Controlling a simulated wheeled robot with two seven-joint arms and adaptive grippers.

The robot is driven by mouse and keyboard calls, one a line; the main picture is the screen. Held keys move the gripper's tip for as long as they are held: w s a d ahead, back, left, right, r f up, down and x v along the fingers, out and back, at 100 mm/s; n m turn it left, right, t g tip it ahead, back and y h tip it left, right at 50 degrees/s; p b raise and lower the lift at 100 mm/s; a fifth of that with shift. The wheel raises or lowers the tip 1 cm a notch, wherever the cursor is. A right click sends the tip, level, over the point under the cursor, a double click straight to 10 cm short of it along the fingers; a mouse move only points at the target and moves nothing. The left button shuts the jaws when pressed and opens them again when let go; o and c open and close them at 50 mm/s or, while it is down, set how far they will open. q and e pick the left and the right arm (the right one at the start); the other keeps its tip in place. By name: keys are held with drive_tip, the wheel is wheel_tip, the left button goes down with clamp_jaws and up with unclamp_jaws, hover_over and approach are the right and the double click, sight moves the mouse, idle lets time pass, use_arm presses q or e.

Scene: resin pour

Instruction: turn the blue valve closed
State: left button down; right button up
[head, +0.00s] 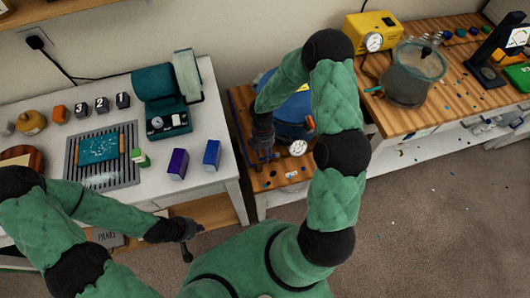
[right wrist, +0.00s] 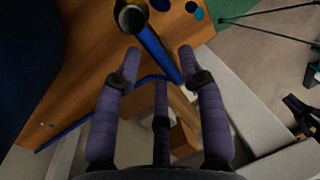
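The blue valve handle (right wrist: 155,48) is a narrow blue bar in the right wrist view, running down from a dark round knob (right wrist: 130,17). My right gripper (right wrist: 160,65) is open, with a fingertip on either side of the bar. I cannot tell whether they touch it. In the head view my right gripper (head: 262,155) reaches down to the left of a blue pot (head: 290,118), and the valve is mostly hidden there. A round white gauge (head: 298,148) sits at the pot's front. My left gripper (head: 188,238) hangs before the white bench, its fingers unclear.
The white bench (head: 212,125) at left holds a teal case (head: 160,100), purple and blue boxes, and a grey grate. The wooden counter (head: 445,95) at right carries a yellow pump (head: 370,32) and a clear lidded pot (head: 412,75). Floor at right is mostly clear.

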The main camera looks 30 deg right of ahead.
clamp_jaws()
drive_tip(key=s+d+n+t+h+p, duration=0.1)
drive_tip(key=s+n, duration=0.5)
drive_tip(key=n, duration=1.2)
drive_tip(key=shift+s+d+t+h+p, duration=0.3)
drive_tip(key=shift+d+h+p, duration=0.4)
drive_tip(key=shift+h+p, duration=0.15)
drive_tip(key=shift+o, duration=1.7)
unclamp_jaws()
